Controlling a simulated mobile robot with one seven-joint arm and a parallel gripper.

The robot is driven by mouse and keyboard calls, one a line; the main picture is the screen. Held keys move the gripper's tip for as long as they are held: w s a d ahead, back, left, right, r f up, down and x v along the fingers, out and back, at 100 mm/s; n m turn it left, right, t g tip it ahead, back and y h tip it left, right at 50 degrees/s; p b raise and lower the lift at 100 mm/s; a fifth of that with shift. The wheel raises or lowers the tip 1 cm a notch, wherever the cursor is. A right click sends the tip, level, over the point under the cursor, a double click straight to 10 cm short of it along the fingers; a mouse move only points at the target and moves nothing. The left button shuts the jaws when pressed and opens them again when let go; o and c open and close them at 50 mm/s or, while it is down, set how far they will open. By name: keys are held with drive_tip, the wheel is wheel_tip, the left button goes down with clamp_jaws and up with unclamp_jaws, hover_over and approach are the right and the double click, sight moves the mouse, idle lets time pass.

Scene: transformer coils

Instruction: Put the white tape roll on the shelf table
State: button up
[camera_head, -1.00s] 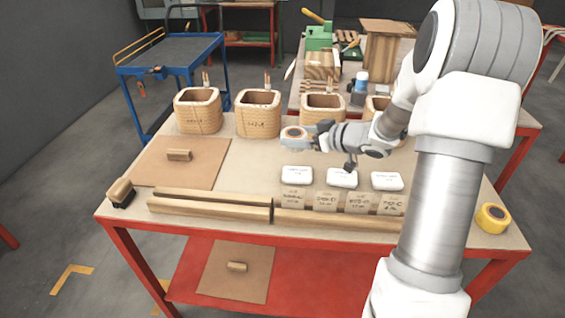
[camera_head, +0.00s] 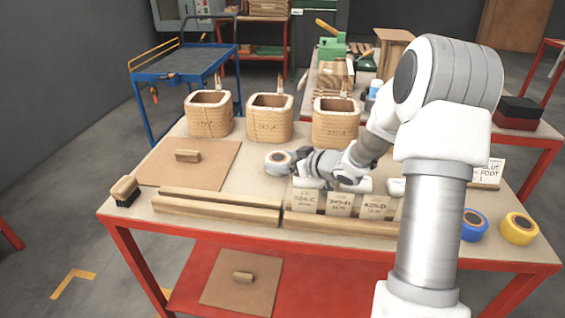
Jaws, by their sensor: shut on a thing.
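The white tape roll (camera_head: 278,161), a pale ring with a brown core, is at the tip of my gripper (camera_head: 296,162). My gripper is shut on the roll's right side; the fingers are small and partly hidden. The roll shows over the middle of the red-framed table (camera_head: 248,178), in front of the wooden coils; whether it touches the top is unclear. This table has a red lower shelf (camera_head: 310,275). Another red-framed table with a lower shelf (camera_head: 262,50) stands at the back. I cannot tell which one is the shelf table.
Wooden coils (camera_head: 270,118) stand along the table's back edge. A blue roll (camera_head: 473,225) and a yellow roll (camera_head: 519,228) sit at right. A blue cart (camera_head: 184,65) stands back left.

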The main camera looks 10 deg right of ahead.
drive_tip(key=shift+f, duration=0.15)
drive_tip(key=o, duration=1.2)
drive_tip(key=shift+r, duration=0.3)
drive_tip(key=p+v, duration=0.2)
drive_tip(key=v, duration=0.5)
drive_tip(key=shift+s+d, duration=0.1)
drive_tip(key=shift+s, duration=0.15)
